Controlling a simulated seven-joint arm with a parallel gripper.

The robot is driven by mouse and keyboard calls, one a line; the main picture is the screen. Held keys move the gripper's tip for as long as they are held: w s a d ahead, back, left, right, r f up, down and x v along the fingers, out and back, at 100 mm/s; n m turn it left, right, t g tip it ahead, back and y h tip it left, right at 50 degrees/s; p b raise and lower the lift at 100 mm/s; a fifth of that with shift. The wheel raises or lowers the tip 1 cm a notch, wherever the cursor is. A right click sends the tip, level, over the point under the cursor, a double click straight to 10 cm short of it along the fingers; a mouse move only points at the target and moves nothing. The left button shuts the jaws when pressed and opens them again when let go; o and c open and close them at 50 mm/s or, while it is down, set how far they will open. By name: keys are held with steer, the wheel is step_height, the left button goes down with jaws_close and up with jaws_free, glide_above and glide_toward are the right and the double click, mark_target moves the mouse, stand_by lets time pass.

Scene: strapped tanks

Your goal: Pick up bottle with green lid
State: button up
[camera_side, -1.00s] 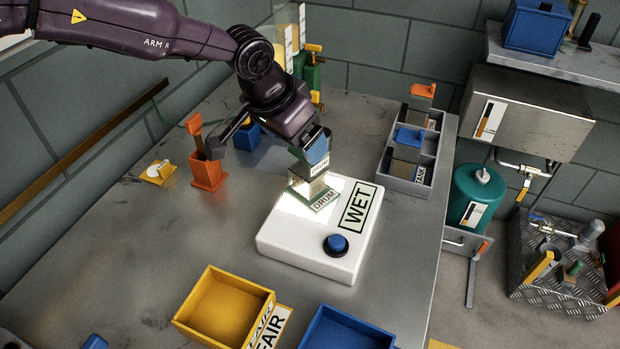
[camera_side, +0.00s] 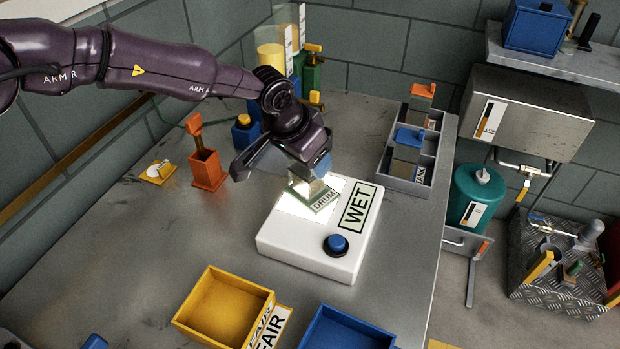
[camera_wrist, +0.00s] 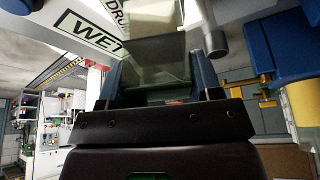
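My gripper (camera_side: 318,168) is low over the white WET box (camera_side: 300,258), tilted down at a clear, grey-looking vessel (camera_side: 302,187) that stands by the DRUM label. In the wrist view my gripper's fingers (camera_wrist: 158,90) are apart, with the see-through vessel (camera_wrist: 158,62) between them. Whether they press on it cannot be told. A green container (camera_side: 312,72) with a yellow knob stands at the back of the bench.
A blue button (camera_side: 337,243) is on the WET box's front. A yellow bin (camera_side: 205,315) and a blue bin (camera_side: 345,330) are in front. An orange holder (camera_side: 206,172) stands left. A grey rack (camera_side: 412,182) is at the right. The bench's left middle is clear.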

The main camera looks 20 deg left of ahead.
steer(key=shift+r, duration=0.1)
jaws_close()
